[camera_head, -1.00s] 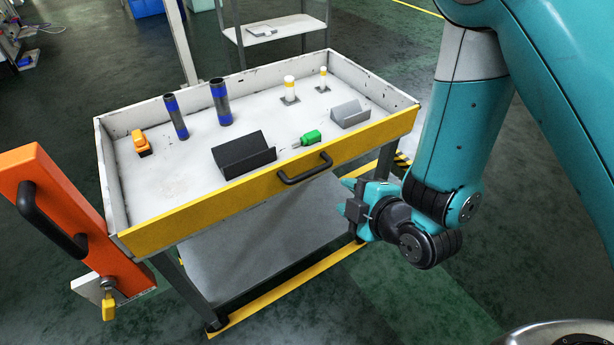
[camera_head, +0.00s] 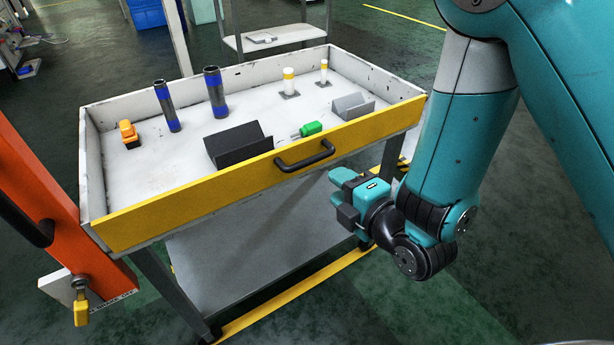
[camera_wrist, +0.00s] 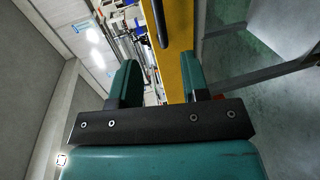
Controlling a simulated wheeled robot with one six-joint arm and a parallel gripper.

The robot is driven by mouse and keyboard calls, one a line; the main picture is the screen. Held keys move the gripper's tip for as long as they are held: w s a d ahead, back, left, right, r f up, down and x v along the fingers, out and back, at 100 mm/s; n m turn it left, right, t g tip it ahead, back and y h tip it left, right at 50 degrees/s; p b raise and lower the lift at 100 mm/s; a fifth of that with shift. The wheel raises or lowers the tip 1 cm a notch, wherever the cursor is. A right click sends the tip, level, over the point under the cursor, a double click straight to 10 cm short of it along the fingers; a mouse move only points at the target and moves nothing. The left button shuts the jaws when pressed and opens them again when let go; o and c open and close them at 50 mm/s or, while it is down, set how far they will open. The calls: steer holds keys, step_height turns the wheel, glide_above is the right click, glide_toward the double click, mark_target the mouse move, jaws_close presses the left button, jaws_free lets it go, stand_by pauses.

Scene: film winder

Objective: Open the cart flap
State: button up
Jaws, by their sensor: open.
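The cart (camera_head: 88,165) has a white tray top, and its yellow front flap (camera_head: 220,187) stands upright, closed along the near edge. A black handle (camera_head: 304,157) sits on the flap, right of its middle. My gripper (camera_head: 340,186) is open and empty, below and to the right of the handle, apart from it. In the wrist view the teal fingers of my gripper (camera_wrist: 160,85) are spread, with the yellow flap (camera_wrist: 180,45) and part of the dark handle (camera_wrist: 158,22) beyond them.
The tray holds two dark tubes with blue bands (camera_head: 216,92), a black V-block (camera_head: 238,147), a grey block (camera_head: 352,106), a green item (camera_head: 312,128), an orange item (camera_head: 129,134) and two white-yellow pegs (camera_head: 289,82). An orange post (camera_head: 65,230) stands at left. A lower shelf (camera_head: 230,260) lies beneath.

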mark_target(309, 164)
steer(key=b+x, duration=0.8)
steer(key=x, duration=0.4)
steer(key=shift+w, duration=0.1)
jaws_close()
